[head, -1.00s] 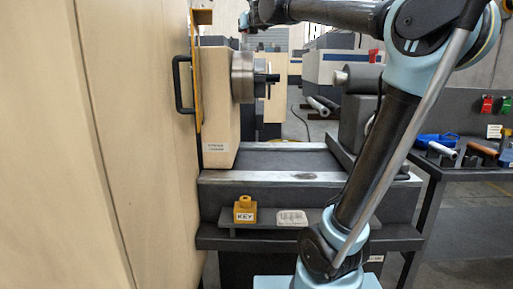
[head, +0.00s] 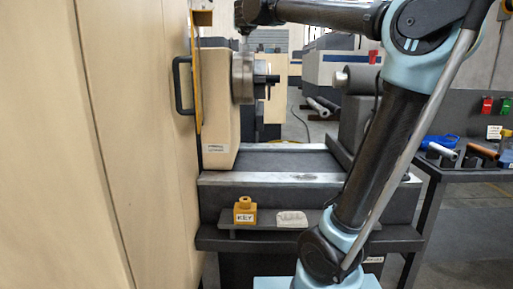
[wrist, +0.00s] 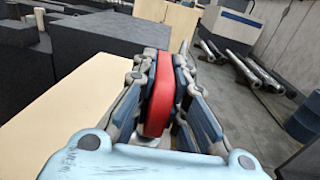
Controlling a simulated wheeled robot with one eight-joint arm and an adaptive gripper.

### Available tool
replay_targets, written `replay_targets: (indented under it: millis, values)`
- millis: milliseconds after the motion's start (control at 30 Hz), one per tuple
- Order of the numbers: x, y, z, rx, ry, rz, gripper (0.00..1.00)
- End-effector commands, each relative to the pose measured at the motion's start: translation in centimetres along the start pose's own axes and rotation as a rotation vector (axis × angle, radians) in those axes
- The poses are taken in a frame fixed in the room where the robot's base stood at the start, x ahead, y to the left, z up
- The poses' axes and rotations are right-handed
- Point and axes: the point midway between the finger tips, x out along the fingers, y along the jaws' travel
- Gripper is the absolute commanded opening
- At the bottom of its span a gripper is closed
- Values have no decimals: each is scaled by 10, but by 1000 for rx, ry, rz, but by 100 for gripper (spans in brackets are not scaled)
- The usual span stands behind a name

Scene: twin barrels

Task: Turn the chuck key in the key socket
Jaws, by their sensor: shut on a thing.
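My gripper (wrist: 160,85) is closed around a red handle (wrist: 158,100) in the wrist view; it appears to be the chuck key's handle. The key's shaft and tip are hidden. The silver chuck (head: 243,77) with dark jaws sits on the beige headstock (head: 217,110). The key socket cannot be made out, so I cannot tell whether the key is seated in it. The yellow key holder (head: 244,210), marked KEY, stands on the front shelf with no key visible in it.
The tall beige panel (head: 80,150) with a black handle (head: 182,84) closes off the left. A pale, unclear object (head: 291,218) lies on the shelf. The lathe bed (head: 285,160) is clear. A tool bench (head: 460,165) stands at the right.

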Motion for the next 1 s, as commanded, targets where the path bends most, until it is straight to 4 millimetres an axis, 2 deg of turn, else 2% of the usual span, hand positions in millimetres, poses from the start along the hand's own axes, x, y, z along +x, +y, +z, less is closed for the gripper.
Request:
replay_targets:
  millis: [267,600,1000]
  values:
    - [1,0,0,0,-1,-20,0]
    - [0,0,0,0,0,-192,0]
    - [0,-1,0,0,-1,-224,0]
